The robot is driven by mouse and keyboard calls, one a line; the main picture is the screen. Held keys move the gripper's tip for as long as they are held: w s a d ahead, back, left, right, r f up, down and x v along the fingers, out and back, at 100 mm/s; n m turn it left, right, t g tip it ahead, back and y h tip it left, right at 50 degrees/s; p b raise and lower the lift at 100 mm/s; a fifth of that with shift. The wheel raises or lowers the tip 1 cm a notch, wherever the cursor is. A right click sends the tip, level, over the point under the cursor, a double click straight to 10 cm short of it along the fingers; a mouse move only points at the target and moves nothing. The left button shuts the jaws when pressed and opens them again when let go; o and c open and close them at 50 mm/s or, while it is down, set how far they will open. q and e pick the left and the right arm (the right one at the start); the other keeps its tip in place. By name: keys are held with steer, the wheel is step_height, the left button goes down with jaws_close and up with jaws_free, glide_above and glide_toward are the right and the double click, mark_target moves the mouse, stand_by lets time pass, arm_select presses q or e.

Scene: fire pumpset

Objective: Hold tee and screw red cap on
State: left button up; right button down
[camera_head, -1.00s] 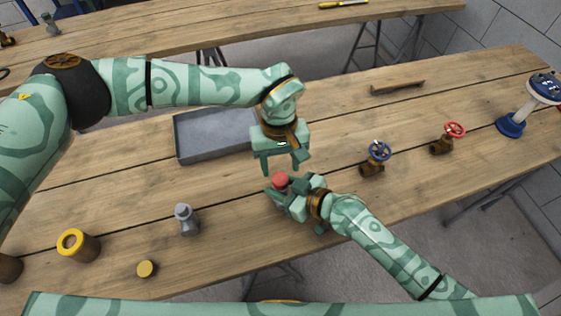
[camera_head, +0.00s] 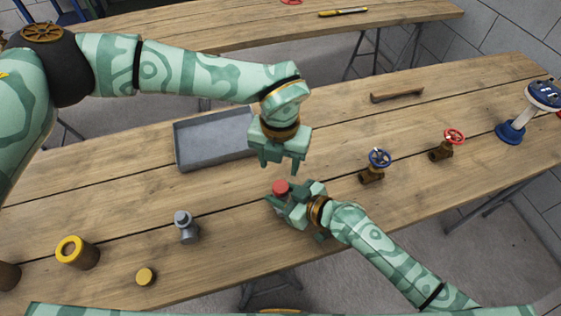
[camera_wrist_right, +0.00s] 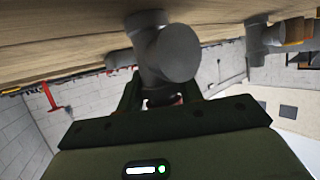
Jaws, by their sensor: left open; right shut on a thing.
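The red cap (camera_head: 281,187) sits at the top of the tee held by my right gripper; how far it is threaded cannot be seen. My right gripper (camera_head: 283,197) is shut on the grey tee, which it mostly hides in the head view. The right wrist view shows the tee (camera_wrist_right: 165,52) between the fingers, with a round end facing the camera and a sliver of red below it. My left gripper (camera_head: 280,167) is open and empty, fingers pointing down, just above the red cap and apart from it.
A grey tray (camera_head: 215,140) lies behind, left of my left gripper. Another grey fitting (camera_head: 186,227), a yellow-topped cylinder (camera_head: 77,252) and a yellow cap (camera_head: 146,277) stand at left. A blue-wheel valve (camera_head: 375,166) and a red-wheel valve (camera_head: 447,145) stand at right.

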mark_target(280, 186)
arm_select(q)
steer(key=n, duration=0.6)
steer(key=shift+s+f, duration=0.1)
steer(key=shift+s, duration=0.15)
steer(key=n, duration=0.3)
steer(key=shift+d, duration=0.1)
steer(key=n, duration=0.6)
steer(key=shift+n, duration=0.4)
steer(key=shift+f, duration=4)
steer(key=shift+c, duration=0.3)
steer(key=c, duration=0.9)
steer(key=m, duration=0.3)
